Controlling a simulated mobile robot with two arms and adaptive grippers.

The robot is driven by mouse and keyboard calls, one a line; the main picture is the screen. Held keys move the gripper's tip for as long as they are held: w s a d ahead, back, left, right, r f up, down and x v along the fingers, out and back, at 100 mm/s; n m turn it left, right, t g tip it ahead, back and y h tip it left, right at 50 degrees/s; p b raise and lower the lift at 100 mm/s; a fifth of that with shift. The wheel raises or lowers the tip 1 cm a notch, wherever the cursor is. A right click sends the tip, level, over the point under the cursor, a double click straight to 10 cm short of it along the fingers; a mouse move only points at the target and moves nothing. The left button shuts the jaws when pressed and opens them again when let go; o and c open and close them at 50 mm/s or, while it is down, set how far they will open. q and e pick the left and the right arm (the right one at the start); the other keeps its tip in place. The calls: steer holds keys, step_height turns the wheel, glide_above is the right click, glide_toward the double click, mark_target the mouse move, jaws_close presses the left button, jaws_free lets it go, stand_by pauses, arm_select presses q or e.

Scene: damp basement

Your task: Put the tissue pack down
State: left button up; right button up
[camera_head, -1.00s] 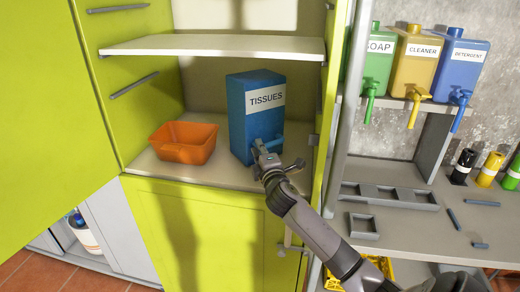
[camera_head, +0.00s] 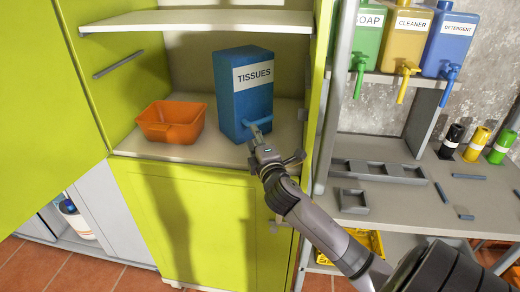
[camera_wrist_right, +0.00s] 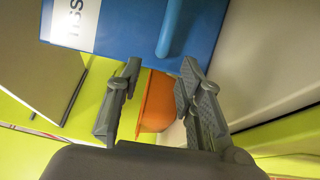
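The tissue pack is a tall blue box (camera_head: 238,108) with a white TISSUES label. It stands upright on the lower shelf (camera_head: 185,150) of the green cabinet. A blue bar handle (camera_head: 257,122) sticks out low on its front; it also shows in the right wrist view (camera_wrist_right: 171,28). My right gripper (camera_head: 257,134) is just in front of the handle. In the right wrist view its two fingers (camera_wrist_right: 160,72) are spread apart, with nothing between them, and the handle lies beyond the tips. My left gripper is not in view.
An orange bin (camera_head: 172,122) stands left of the pack on the same shelf. A white upper shelf (camera_head: 190,21) is above. The open green door (camera_head: 45,120) is at left. At right, a grey rack holds soap, cleaner and detergent dispensers (camera_head: 450,45) and a grey tray (camera_head: 380,172).

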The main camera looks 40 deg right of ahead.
steer(key=shift+v, duration=2.55)
